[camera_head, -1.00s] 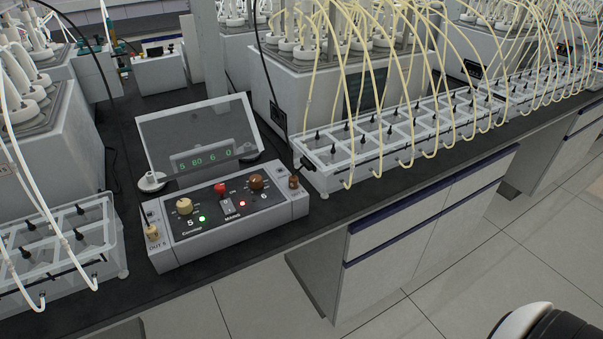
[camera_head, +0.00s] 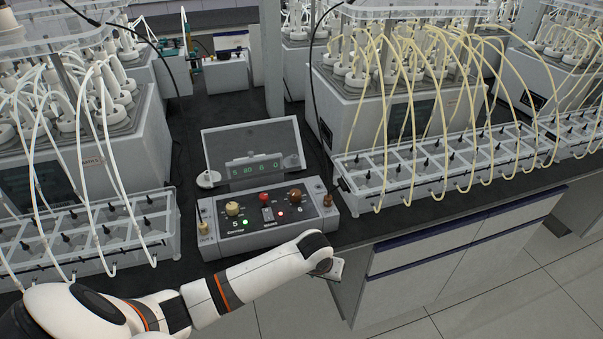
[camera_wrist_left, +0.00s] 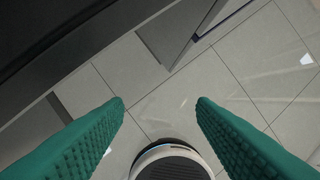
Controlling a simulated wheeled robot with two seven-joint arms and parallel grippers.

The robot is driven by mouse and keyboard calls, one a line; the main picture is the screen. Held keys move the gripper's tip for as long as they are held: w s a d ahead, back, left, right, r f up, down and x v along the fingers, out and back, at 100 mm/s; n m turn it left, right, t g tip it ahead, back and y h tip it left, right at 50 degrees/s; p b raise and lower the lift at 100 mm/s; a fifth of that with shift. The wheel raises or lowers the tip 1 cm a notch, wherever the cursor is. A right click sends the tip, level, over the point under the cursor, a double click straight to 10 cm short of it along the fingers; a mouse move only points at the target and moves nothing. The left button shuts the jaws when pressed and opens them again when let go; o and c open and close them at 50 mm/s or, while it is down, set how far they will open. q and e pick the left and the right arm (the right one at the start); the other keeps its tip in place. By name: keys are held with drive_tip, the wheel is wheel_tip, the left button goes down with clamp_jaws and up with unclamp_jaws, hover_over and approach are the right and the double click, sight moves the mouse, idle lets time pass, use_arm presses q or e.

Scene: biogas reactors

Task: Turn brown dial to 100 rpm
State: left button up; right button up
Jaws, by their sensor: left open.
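The control box (camera_head: 268,241) stands on the dark bench, with a clear lid raised behind its panel. The brown dial (camera_head: 295,194) sits at the right of the panel, above a small 6 and near a lit red lamp. A yellow dial (camera_head: 232,208) and a red knob (camera_head: 263,197) are to its left. Green digits (camera_head: 256,170) show through the lid. My left arm reaches in from the left, its wrist in front of the box. My left gripper (camera_wrist_left: 160,103) is open and empty, with green fingers apart over the floor. My right gripper is not in view.
A smaller brown knob (camera_head: 327,200) is at the box's right end. Clear bottle racks with tubes stand on both sides, one at right (camera_head: 440,165) and one at left (camera_head: 90,235). The bench front edge and cabinets (camera_head: 450,255) lie below; floor is open.

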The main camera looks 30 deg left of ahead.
use_arm(q)
wheel_tip(320, 180, up, 10)
drive_tip(key=w+a+r+n+p, duration=0.1)
drive_tip(key=w, duration=0.2)
drive_tip(key=n+y+p, duration=0.1)
drive_tip(key=n+y, duration=0.2)
drive_tip(key=n, duration=0.4)
approach(295, 192)
drive_tip(key=shift+g, duration=0.4)
drive_tip(key=x, duration=0.3)
drive_tip(key=p+x, duration=0.1)
drive_tip(key=x, duration=0.4)
drive_tip(key=shift+w+f, duration=0.3)
drive_tip(key=shift+w, duration=0.05)
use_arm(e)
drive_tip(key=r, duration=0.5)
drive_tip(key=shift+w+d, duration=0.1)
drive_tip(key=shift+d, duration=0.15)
use_arm(q)
drive_tip(key=shift+y, duration=0.3)
drive_tip(key=c, duration=0.9)
drive_tip(key=shift+m, duration=0.3)
drive_tip(key=shift+c, duration=0.3)
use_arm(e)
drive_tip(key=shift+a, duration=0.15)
use_arm(q)
drive_tip(key=shift+p, duration=0.3)
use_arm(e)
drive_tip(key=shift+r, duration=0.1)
